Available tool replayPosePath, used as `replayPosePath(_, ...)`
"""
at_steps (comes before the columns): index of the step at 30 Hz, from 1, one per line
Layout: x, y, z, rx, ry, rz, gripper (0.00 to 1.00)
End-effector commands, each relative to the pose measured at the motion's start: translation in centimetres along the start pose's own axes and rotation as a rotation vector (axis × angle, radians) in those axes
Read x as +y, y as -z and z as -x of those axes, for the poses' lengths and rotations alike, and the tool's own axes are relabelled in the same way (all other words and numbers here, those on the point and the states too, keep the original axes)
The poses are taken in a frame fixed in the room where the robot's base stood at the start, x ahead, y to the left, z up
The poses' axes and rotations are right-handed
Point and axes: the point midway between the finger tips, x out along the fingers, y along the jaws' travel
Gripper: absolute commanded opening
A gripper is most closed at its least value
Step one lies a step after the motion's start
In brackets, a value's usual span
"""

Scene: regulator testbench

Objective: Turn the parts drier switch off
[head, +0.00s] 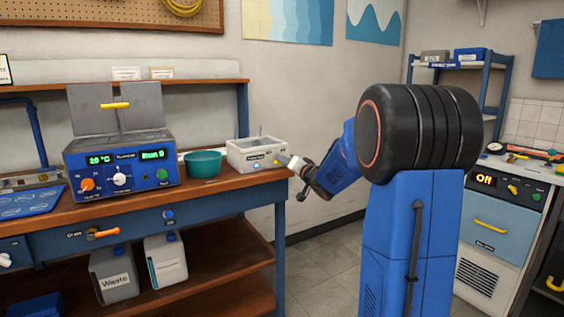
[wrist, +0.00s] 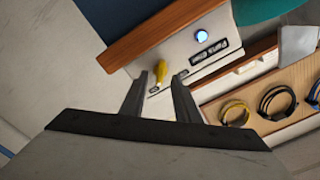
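The parts drier (head: 258,152) is a small pale box at the right end of the wooden bench. Its front panel carries a label, a lit blue lamp (wrist: 201,35) and a yellow switch (wrist: 160,72). The switch also shows on the box's front in the head view (head: 276,162). My gripper (wrist: 160,76) is open, with the yellow switch in line with the gap between its fingertips. I cannot tell whether either finger touches it. In the head view my gripper (head: 294,168) is just right of the box, partly hidden by its own wrist.
A teal bowl (head: 203,163) stands left of the box. Further left is a blue control unit (head: 120,165) with knobs and green displays. The wrist view shows several coiled cables (wrist: 277,101) on a wooden surface. The floor (head: 325,255) right of the bench is clear.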

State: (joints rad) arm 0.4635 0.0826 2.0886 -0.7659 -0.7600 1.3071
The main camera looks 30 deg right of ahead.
Motion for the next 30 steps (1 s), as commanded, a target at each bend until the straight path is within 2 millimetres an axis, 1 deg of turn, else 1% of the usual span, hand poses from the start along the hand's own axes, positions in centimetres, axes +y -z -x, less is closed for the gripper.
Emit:
replayPosePath(1,0.0,0.0,-0.7,-0.001,0.001,0.0,0.29)
replayPosePath(6,0.0,0.0,-1.9,0.0,0.0,0.0,0.29)
replayPosePath(10,0.0,0.0,-2.3,0.0,-0.001,0.0,0.29)
replayPosePath(17,0.0,0.0,-2.3,0.0,-0.001,0.0,0.29)
replayPosePath(18,0.0,0.0,-2.3,0.0,-0.001,0.0,0.19)
replayPosePath(20,0.0,0.0,-2.3,0.0,0.0,0.0,0.05)
replayPosePath(21,0.0,0.0,-2.3,0.0,-0.001,0.0,0.0)
replayPosePath(30,0.0,0.0,-2.3,0.0,-0.001,0.015,0.0)
